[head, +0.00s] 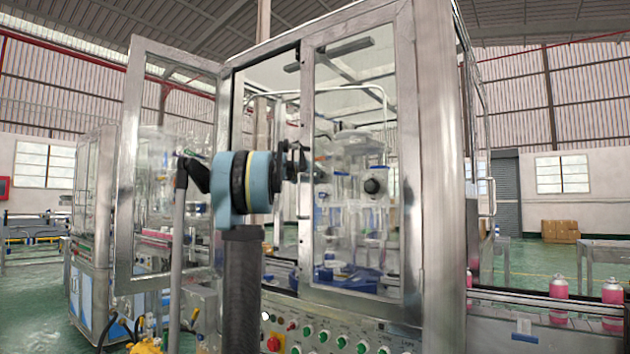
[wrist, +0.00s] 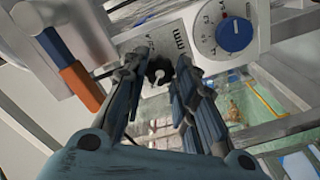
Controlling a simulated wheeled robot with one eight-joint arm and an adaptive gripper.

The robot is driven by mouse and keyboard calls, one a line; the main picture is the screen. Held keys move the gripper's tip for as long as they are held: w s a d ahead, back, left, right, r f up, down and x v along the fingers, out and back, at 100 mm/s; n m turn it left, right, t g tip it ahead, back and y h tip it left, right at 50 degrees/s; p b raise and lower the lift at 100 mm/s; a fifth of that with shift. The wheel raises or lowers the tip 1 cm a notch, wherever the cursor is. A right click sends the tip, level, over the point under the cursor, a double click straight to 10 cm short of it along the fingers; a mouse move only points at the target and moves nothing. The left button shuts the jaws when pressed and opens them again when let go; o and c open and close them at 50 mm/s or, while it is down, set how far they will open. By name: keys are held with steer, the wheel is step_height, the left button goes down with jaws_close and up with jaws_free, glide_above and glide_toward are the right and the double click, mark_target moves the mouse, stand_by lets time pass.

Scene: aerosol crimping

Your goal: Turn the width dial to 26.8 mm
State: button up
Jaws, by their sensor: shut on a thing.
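In the wrist view, my gripper (wrist: 157,68) has its two fingers on either side of a small black knob (wrist: 158,74) and is shut on it. The knob sits on a pale panel beside dark "mm" lettering (wrist: 180,45), which appears turned in the picture. The fingers hide part of the knob and panel. No setting of the knob can be read. In the head view, my gripper (head: 296,160) is small and reaches into the machine's open doorway; the knob cannot be made out there.
A blue round knob (wrist: 235,34) with a ring of marks stands just right of my fingers. An orange and blue block (wrist: 78,80) is at left. The open glass door (head: 128,190) and the frame post (head: 306,170) flank my arm. Pink cans (head: 559,287) stand on the conveyor at right.

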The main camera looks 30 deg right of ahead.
steer(key=shift+w+a+f, duration=0.1)
steer(key=shift+w+a, duration=0.05)
steer(key=o, duration=1.1)
steer(key=shift+w+f, duration=0.1)
steer(key=v, duration=1.2)
